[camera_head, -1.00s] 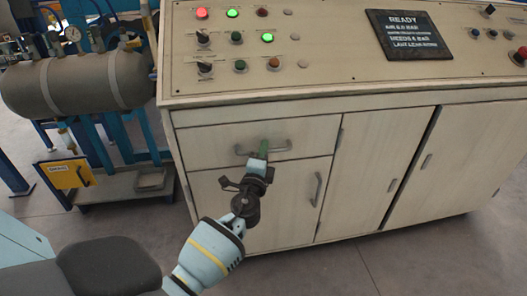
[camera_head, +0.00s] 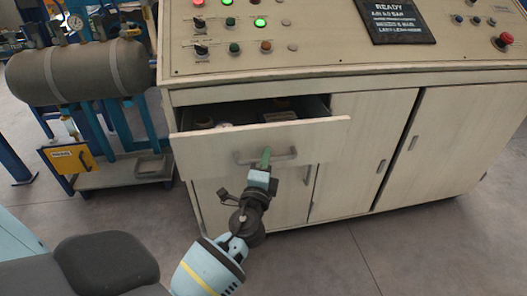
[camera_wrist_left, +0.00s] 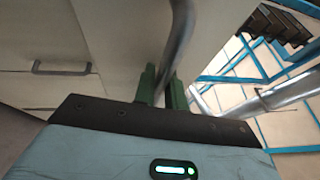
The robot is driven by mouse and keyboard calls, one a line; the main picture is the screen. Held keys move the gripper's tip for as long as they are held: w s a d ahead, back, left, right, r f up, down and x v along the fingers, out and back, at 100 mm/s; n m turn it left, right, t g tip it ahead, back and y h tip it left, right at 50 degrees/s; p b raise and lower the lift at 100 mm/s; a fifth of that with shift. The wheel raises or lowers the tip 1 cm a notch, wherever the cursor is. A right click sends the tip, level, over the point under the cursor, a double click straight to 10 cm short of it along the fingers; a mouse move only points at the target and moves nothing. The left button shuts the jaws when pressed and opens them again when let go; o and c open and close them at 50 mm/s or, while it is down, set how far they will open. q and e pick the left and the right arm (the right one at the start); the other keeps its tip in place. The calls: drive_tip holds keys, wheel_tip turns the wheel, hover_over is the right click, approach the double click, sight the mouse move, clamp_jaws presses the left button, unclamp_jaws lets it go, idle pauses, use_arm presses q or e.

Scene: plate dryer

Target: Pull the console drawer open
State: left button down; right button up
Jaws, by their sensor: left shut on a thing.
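The console drawer (camera_head: 215,151) is pulled part way out of the beige console, and its dark inside shows with some objects in it. Its grey bar handle (camera_head: 284,155) is on the drawer front. My left gripper (camera_head: 265,158) is at the middle of the handle, with its green fingers shut on the bar. In the left wrist view the handle bar (camera_wrist_left: 180,40) runs between the green fingers (camera_wrist_left: 160,88). My right gripper is not in view.
Cabinet doors with handles lie below and to the right of the drawer, such as the right door (camera_head: 455,140). A tank (camera_head: 80,70) on a blue stand with a lower tray (camera_head: 120,175) is at the left. Grey floor in front is clear.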

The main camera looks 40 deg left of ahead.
use_arm(q)
drive_tip(key=s+d+b, duration=0.1)
drive_tip(key=s+d, duration=0.5)
drive_tip(key=d, duration=0.2)
drive_tip(key=shift+s, duration=0.4)
drive_tip(key=c, duration=1.7)
unclamp_jaws()
drive_tip(key=shift+c, duration=0.2)
drive_tip(key=b+v, duration=0.1)
drive_tip(key=v, duration=0.6)
drive_tip(key=shift+s+b, duration=0.35)
drive_tip(key=shift+d+f, duration=0.1)
drive_tip(key=shift+d, duration=0.05)
